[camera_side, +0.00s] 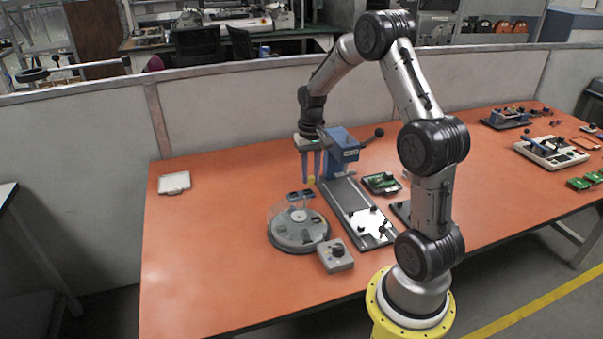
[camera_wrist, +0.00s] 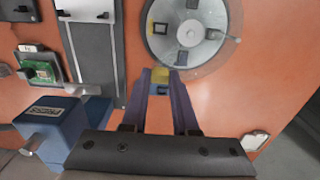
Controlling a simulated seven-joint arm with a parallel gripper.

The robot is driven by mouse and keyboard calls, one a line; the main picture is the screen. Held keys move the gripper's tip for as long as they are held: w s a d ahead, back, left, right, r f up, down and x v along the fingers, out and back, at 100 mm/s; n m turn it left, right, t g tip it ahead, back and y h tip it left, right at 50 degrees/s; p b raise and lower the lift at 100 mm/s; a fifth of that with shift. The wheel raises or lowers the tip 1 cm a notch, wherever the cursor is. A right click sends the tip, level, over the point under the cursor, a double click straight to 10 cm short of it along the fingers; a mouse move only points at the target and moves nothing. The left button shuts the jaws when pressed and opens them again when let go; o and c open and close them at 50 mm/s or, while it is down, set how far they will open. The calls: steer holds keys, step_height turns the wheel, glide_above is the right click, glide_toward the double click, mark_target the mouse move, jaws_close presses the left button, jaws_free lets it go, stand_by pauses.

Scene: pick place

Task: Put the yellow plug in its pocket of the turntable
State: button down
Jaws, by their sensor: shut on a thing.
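The yellow plug (camera_side: 311,179) sits between the fingertips of my gripper (camera_side: 312,172), which is shut on it. In the wrist view the plug (camera_wrist: 160,75) shows between the two finger ends. The round turntable (camera_side: 290,239) has a pale grey top and a clear cover, and stands in front of my gripper. In the wrist view the turntable (camera_wrist: 208,50) lies just beyond the fingertips, with several square dark-edged pockets or parts on it. One square (camera_wrist: 159,29) at its left looks yellowish. The plug is behind the turntable's rim, apart from its pockets.
Small dark-blue parts (camera_side: 300,195) lie behind the turntable. A blue press (camera_side: 341,150) with a lever stands close right of my gripper, with a long grey rail (camera_side: 343,195) before it. The left table is mostly clear.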

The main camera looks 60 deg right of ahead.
steer(key=shift+s+a+f, duration=0.45)
steer(key=shift+s+f, duration=0.1)
steer(key=shift+f, duration=0.9)
steer(key=shift+s+a+f, duration=0.45)
steer(key=shift+s+f, duration=0.05)
steer(key=shift+f, duration=0.95)
steer(key=shift+s+a+f, duration=0.45)
steer(key=shift+s+f, duration=0.1)
steer(key=shift+f, duration=0.9)
steer(key=shift+f, duration=0.95)
steer(key=c, duration=0.6)
jaws_free()
steer(key=c, duration=0.4)
steer(key=shift+o, duration=0.2)
step_height(320, 180, up, 7)
